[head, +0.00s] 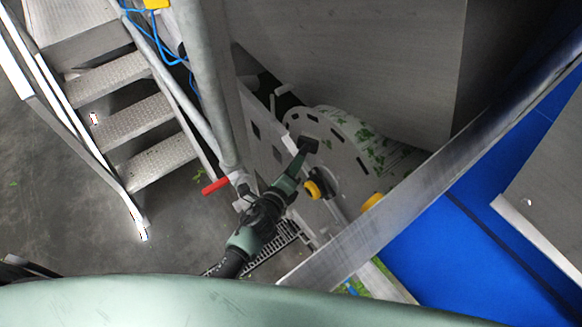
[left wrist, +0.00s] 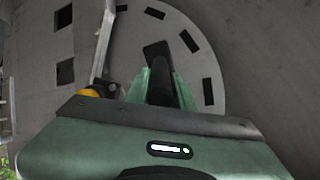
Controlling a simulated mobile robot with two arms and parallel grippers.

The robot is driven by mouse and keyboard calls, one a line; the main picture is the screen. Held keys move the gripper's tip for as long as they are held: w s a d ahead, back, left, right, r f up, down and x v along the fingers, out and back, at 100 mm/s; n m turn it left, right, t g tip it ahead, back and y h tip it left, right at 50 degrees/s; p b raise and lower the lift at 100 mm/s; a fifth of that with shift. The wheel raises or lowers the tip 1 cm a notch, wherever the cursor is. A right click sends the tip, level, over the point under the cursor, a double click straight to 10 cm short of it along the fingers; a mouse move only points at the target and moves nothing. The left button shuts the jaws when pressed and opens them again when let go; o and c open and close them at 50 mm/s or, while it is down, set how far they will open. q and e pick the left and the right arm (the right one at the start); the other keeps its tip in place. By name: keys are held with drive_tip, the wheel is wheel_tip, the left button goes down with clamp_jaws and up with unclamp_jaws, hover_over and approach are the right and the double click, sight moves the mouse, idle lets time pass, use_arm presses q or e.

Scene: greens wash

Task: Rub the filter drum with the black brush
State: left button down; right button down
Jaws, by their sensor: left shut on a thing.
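The filter drum (head: 352,172) is a grey round disc with dark slots and a pale curved side spotted with green leaf bits. Its slotted face fills the upper middle of the left wrist view (left wrist: 205,40). My left gripper (head: 298,160) is in front of this face, shut on the black brush (head: 308,145). In the left wrist view the brush's dark handle (left wrist: 160,88) stands between the green fingers, its head over the drum face. I cannot tell whether the head touches the face. My right gripper is not in view.
Metal steps (head: 128,118) with a handrail stand at the left. A red handle (head: 215,186) and a black-and-yellow knob (head: 318,184) are near my left arm. A grey metal beam (head: 440,178) crosses at the right, above a blue surface (head: 450,245).

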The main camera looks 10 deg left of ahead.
use_arm(q)
drive_tip(key=shift+w+d+r, duration=0.1)
drive_tip(key=shift+w+r, duration=0.05)
drive_tip(key=shift+r, duration=0.05)
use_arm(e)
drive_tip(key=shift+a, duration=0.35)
use_arm(q)
drive_tip(key=shift+r, duration=0.1)
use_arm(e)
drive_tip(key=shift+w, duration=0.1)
use_arm(q)
drive_tip(key=shift+d, duration=0.1)
